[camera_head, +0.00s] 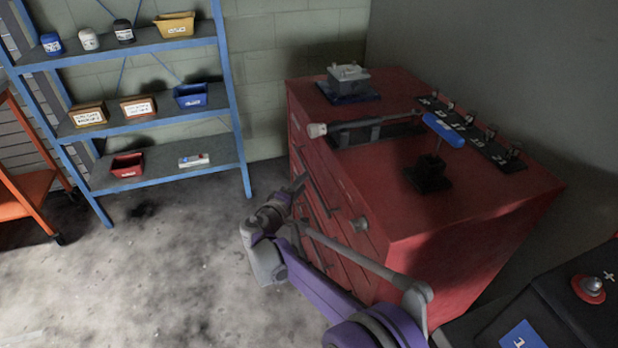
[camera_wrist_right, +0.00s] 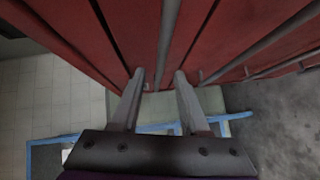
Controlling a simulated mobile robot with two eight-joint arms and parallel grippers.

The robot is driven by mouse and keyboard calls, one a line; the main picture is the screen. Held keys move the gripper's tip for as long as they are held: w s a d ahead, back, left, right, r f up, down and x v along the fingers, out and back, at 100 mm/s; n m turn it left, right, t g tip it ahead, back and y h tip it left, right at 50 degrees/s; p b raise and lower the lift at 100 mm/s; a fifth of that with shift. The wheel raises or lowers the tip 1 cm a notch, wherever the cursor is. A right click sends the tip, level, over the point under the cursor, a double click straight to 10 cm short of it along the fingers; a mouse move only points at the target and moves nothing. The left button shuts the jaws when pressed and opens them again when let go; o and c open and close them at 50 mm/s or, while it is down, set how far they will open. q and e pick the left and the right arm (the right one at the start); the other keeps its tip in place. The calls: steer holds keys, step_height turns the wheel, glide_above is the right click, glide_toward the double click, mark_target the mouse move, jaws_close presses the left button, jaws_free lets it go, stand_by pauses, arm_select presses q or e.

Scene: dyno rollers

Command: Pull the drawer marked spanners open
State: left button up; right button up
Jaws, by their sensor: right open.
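The red tool cabinet (camera_head: 450,225) stands at the right with its drawer fronts facing left; the drawers look shut. I cannot read a spanners mark on any of them. My right gripper (camera_head: 297,187) is beside the drawer fronts, near their far end. In the right wrist view the right gripper (camera_wrist_right: 159,74) is open, and a long grey bar handle (camera_wrist_right: 168,38) runs down to the gap between its fingertips. I cannot tell whether the fingers touch it. Red drawer fronts (camera_wrist_right: 130,30) lie on both sides of the bar. My left gripper is out of view.
On the cabinet top are a grey block (camera_head: 348,76), a blue-handled tool on a stand (camera_head: 443,130) and a numbered rack (camera_head: 470,132). A blue shelf unit (camera_head: 150,111) with bins stands behind left. The floor (camera_head: 150,265) left of the cabinet is clear.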

steer(key=x, duration=0.5)
steer(key=shift+b, duration=0.3)
jaws_close()
stand_by(1.1)
